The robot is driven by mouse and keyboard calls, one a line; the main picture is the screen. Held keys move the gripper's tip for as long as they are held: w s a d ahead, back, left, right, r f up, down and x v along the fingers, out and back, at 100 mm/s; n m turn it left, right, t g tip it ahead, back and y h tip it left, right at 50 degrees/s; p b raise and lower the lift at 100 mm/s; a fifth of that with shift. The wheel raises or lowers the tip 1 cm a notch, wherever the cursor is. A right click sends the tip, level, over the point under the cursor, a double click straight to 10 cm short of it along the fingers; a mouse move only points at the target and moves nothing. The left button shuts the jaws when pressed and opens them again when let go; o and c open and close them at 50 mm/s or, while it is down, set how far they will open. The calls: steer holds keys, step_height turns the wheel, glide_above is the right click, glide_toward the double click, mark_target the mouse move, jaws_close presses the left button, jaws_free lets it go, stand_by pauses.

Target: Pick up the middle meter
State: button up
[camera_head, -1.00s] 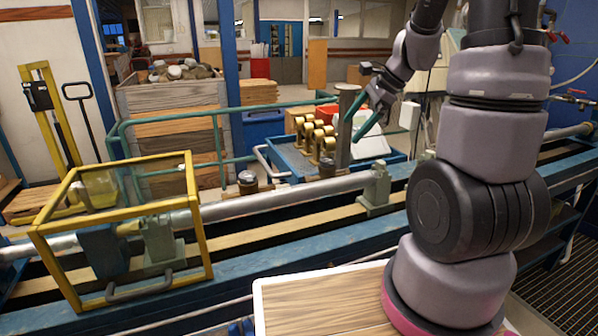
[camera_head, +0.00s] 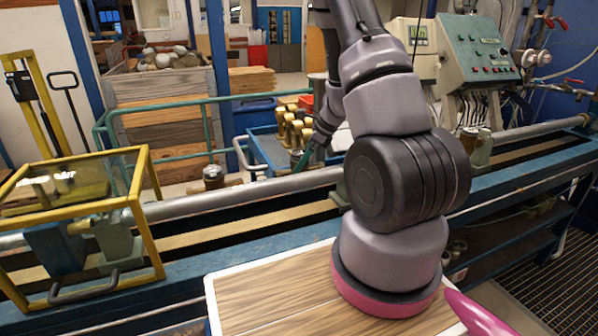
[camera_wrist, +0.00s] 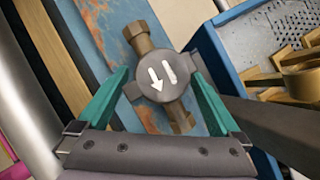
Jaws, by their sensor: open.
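The meter in the wrist view (camera_wrist: 163,74) has a round dark grey face with two white marks, one an arrow, and brown threaded ends. My gripper (camera_wrist: 161,76) is open, with one green finger on each side of the meter's face. I cannot tell whether the fingers touch it. In the head view my gripper (camera_head: 308,156) is low over the bench behind my arm, and the meter there is mostly hidden. Another meter (camera_head: 213,176) stands to the left on the bench.
A blue tray (camera_wrist: 228,62) with brass parts lies close to the right of the meter. A silver pipe (camera_head: 240,196) runs along the bench. A yellow-framed clear box (camera_head: 145,215) stands at left. A control panel (camera_head: 463,50) is at back right.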

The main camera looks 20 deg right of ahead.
steer(key=shift+x, duration=2.4)
steer(key=shift+d+f, duration=0.1)
steer(key=shift+d, duration=0.05)
jaws_close()
